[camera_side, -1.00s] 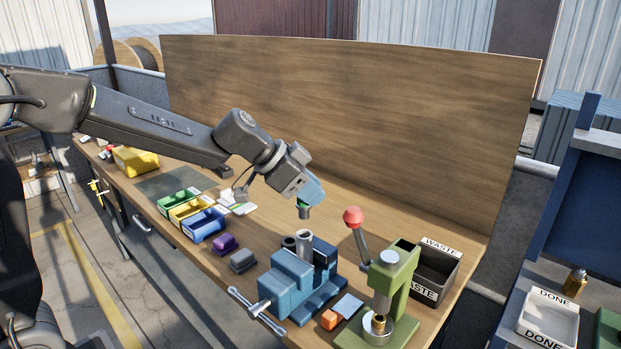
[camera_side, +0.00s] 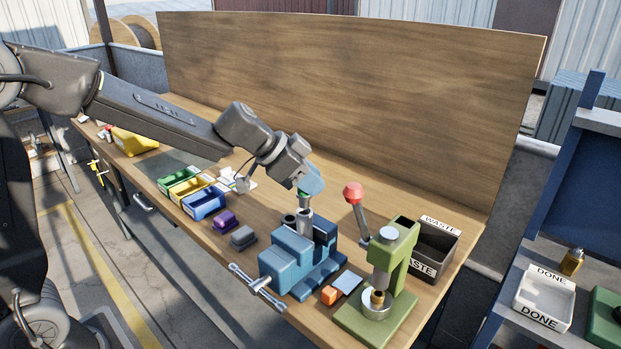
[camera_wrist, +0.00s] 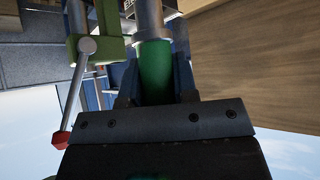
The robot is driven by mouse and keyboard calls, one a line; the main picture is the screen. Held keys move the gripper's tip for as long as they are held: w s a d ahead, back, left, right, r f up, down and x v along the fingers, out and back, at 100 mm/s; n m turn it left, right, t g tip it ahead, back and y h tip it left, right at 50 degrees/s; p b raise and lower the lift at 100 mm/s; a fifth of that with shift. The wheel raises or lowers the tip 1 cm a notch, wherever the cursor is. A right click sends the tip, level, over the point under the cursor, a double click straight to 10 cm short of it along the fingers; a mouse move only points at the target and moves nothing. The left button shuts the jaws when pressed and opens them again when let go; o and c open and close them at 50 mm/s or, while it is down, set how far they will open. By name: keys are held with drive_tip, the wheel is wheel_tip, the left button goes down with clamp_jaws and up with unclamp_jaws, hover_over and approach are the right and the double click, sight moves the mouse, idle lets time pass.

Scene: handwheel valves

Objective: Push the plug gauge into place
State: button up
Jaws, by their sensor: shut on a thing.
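The plug gauge has a green handle (camera_wrist: 155,72) and a grey metal end (camera_wrist: 149,20) in the wrist view. My gripper (camera_wrist: 156,88) is shut on the green handle, with a dark finger on each side. In the side view my gripper (camera_side: 309,188) is above the blue vise (camera_side: 290,262). A grey cylinder (camera_side: 304,224) stands upright at the vise, and the gauge's lower end is over or at its top. I cannot tell whether the end has entered a bore.
A green press (camera_side: 390,270) with a red-knobbed lever (camera_side: 353,193) stands close on the right. Behind it is a black WASTE bin (camera_side: 436,247). Colored bins (camera_side: 205,203) and small blocks (camera_side: 243,237) are left of the vise.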

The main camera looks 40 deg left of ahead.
drive_tip(key=shift+f, duration=1.75)
drive_tip(key=o, duration=1.1)
drive_tip(key=shift+c, duration=0.2)
